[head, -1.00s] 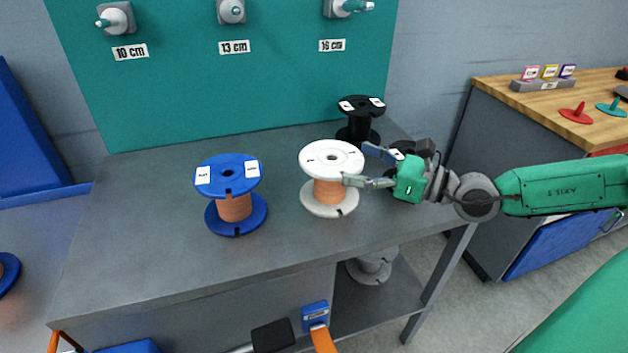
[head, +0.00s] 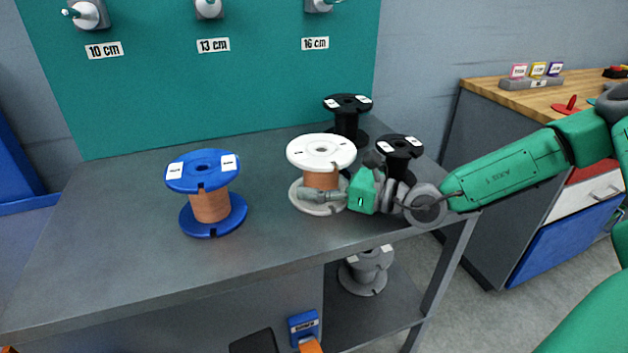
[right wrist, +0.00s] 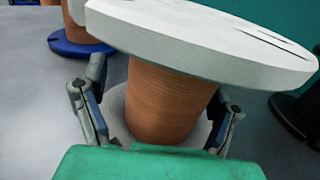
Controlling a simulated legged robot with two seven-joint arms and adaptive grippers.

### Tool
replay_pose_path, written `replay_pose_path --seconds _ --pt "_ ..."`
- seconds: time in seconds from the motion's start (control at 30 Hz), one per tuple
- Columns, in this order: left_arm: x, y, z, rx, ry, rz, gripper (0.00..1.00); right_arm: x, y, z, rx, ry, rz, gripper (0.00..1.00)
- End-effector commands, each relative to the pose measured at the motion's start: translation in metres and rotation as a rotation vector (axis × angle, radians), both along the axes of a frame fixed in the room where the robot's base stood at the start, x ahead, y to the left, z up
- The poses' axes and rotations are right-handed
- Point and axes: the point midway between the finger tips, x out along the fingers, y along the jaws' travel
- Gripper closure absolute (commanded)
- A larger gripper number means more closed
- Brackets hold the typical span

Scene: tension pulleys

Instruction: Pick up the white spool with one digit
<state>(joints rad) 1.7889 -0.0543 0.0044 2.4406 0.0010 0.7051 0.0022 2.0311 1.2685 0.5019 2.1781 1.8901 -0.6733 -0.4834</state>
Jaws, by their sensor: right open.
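The white spool (head: 303,153), wound with copper-coloured wire, stands upright on the grey table, right of its middle. My right gripper (head: 322,190) is low beside it, between its two flanges. In the right wrist view the white spool (right wrist: 200,42) fills the middle. The open fingers of my right gripper (right wrist: 160,105) lie on either side of the copper winding, with visible gaps, below the top flange. The mark on the white top is too small to read. My left gripper is not in view.
A blue spool (head: 209,207) stands to the left, with two black spools (head: 346,121) (head: 399,165) behind and to the right. A grey spool (head: 367,268) sits on the lower shelf. A teal board (head: 200,95) with labelled pegs rises behind. The table's left part is clear.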

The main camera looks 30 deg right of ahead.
Motion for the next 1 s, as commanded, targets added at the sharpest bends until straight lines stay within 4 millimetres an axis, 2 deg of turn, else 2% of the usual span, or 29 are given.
replay_pose_path --seconds 0.27,0.3,0.37,0.5,0.77,0.87,1.0 --pt "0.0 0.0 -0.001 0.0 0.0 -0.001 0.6 0.004 0.003 -0.001 -0.002 0.003 -0.002 0.18" --pt "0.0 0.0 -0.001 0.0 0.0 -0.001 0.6 0.004 0.003 0.0 -0.002 0.003 -0.002 0.25" --pt "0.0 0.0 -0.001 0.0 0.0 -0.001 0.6 0.004 0.003 0.0 -0.002 0.003 -0.001 0.46" --pt "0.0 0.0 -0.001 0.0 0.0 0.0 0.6 0.004 0.003 0.0 -0.001 0.002 0.0 0.95" --pt "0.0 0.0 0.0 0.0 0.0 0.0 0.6 0.004 0.003 0.005 0.0 -0.004 -0.001 0.95" --pt "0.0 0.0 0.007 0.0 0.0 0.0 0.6 0.004 0.003 0.016 0.002 -0.008 -0.001 0.95" --pt "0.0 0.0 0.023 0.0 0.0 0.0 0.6 0.004 0.004 0.044 0.002 -0.011 -0.001 0.95"
